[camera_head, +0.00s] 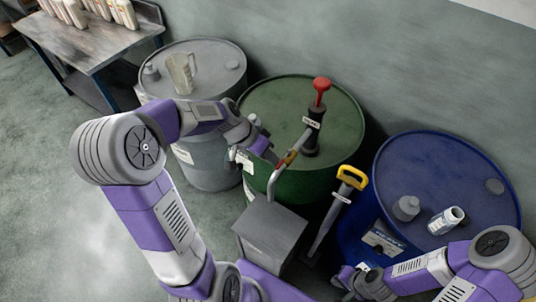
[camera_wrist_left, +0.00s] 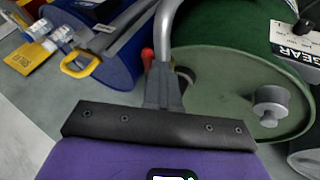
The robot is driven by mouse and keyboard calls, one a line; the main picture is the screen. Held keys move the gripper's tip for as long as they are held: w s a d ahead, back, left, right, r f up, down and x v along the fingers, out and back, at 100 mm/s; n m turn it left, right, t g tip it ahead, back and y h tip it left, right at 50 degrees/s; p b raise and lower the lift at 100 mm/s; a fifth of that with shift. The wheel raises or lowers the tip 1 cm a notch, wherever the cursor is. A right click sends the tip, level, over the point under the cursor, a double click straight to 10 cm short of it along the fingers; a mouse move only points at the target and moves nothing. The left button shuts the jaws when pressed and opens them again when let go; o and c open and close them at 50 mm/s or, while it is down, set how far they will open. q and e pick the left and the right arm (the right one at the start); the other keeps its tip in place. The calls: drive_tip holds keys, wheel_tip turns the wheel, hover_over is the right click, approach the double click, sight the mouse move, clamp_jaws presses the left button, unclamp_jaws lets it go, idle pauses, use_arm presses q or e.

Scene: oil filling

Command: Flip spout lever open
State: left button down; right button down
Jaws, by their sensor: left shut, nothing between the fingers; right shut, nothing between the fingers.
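The hand pump (camera_head: 311,135) stands upright on the green drum (camera_head: 345,118), with a red top handle (camera_head: 321,86). Its grey spout pipe (camera_head: 273,180) slopes down to the left and bends over the drum's front edge. A small red spout lever (camera_head: 289,158) sits on the pipe. My left gripper (camera_head: 270,153) is shut and empty, just left of the lever; I cannot tell if it touches. In the left wrist view the shut fingers (camera_wrist_left: 163,88) are close to the pipe (camera_wrist_left: 168,30), and a red part shows behind them. My right gripper (camera_head: 345,279) is shut and empty, low in front of the blue drum.
A grey box (camera_head: 270,232) stands below the spout. A clear jug (camera_head: 181,72) stands on the grey drum (camera_head: 215,60).

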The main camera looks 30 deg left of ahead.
use_arm(q)
drive_tip(key=shift+s+d+f, duration=0.15)
drive_tip(key=shift+d+f, duration=0.05)
drive_tip(key=shift+d, duration=0.1)
drive_tip(key=s+a+r, duration=0.2)
drive_tip(key=a+r, duration=0.7)
drive_tip(key=shift+s+r+p, duration=0.15)
drive_tip(key=shift+p, duration=0.2)
drive_tip(key=shift+a, duration=0.1)
